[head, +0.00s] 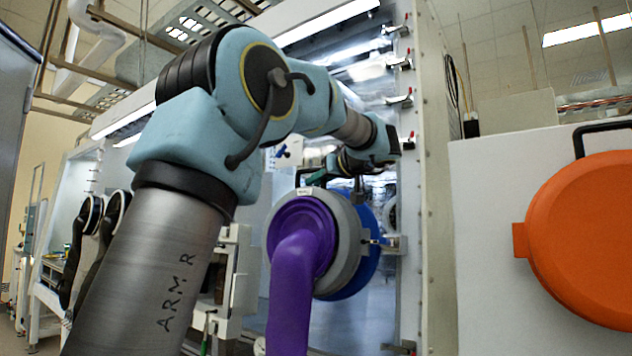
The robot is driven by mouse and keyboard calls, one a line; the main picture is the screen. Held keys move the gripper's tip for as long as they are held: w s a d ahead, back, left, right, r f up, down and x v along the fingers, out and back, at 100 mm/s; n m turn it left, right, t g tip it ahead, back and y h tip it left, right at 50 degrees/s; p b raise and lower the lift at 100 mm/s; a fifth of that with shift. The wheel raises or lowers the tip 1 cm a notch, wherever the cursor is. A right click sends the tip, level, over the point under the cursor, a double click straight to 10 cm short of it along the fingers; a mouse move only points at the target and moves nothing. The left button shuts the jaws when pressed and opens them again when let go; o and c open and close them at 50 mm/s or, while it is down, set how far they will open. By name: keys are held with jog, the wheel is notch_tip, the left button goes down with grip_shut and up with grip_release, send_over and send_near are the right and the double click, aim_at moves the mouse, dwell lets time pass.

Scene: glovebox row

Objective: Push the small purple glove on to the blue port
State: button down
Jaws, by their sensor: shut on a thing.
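The purple glove (297,262) hangs its sleeve down from a wide grey ring (349,242) in the middle of the head view. The blue port (382,246) shows as a blue rim behind and to the right of the grey ring, on the glovebox front. The ring covers most of the port, and I cannot tell whether they touch. My gripper (357,188) is at the top of the ring, shut on its edge. The fingertips are small and partly hidden.
A large orange round cover (588,240) sits on a white cabinet at the right. Several red-handled clamps (399,99) line the glovebox frame. Two black gloves (92,232) hang at the far left. My arm crosses in front of the left side.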

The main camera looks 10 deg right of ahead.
jog(key=shift+w+d+f, duration=0.15)
jog(key=shift+w+d, duration=1.2)
jog(key=shift+d, duration=0.05)
dwell(1.8)
jog(key=shift+w+d, duration=0.1)
jog(key=shift+d, duration=0.1)
jog(key=c, duration=1)
grip_release()
jog(key=shift+o, duration=0.8)
jog(key=shift+d, duration=0.15)
jog(key=shift+o, duration=0.4)
jog(key=shift+s+d, duration=0.15)
jog(key=shift+s, duration=0.25)
jog(key=b+v, duration=0.2)
jog(key=v, duration=0.8)
jog(key=shift+a+b, duration=0.25)
jog(key=shift+b, duration=0.1)
